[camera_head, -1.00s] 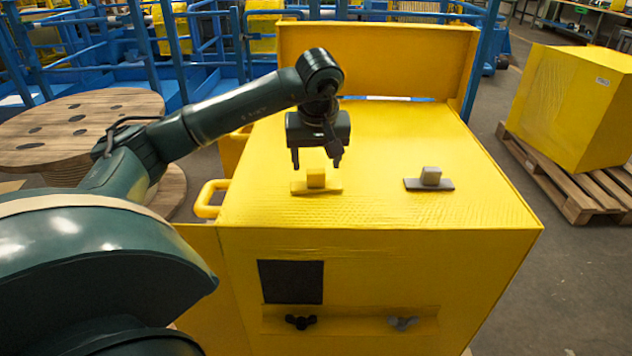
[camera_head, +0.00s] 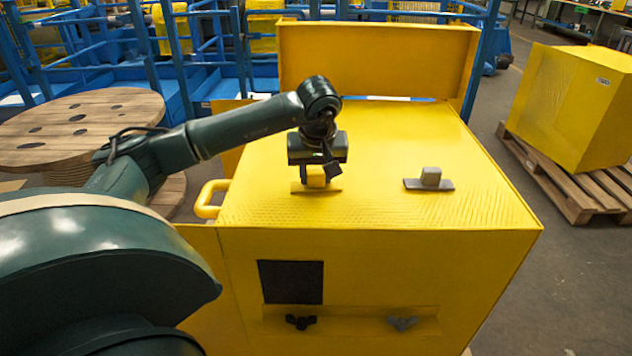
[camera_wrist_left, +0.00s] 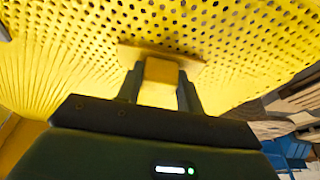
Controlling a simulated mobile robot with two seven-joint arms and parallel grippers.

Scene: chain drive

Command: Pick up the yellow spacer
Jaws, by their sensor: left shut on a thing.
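The yellow spacer (camera_head: 316,180) is a small block with a flat base plate (camera_head: 300,188), on top of the yellow cabinet. My left gripper (camera_head: 317,177) points down over it, with its fingers on both sides of the block. In the left wrist view the spacer (camera_wrist_left: 160,75) sits between the two fingers, and the gripper (camera_wrist_left: 159,88) is shut on it. The base plate appears to rest on the cabinet top. The gripper's palm hides the upper part of the block in the head view. My right gripper is not in view.
A grey block on a dark plate (camera_head: 430,179) stands to the right on the yellow cabinet (camera_head: 400,215). A raised yellow panel (camera_head: 375,62) borders the back. A yellow handle (camera_head: 208,198) sticks out at the left. The cabinet top between the blocks is clear.

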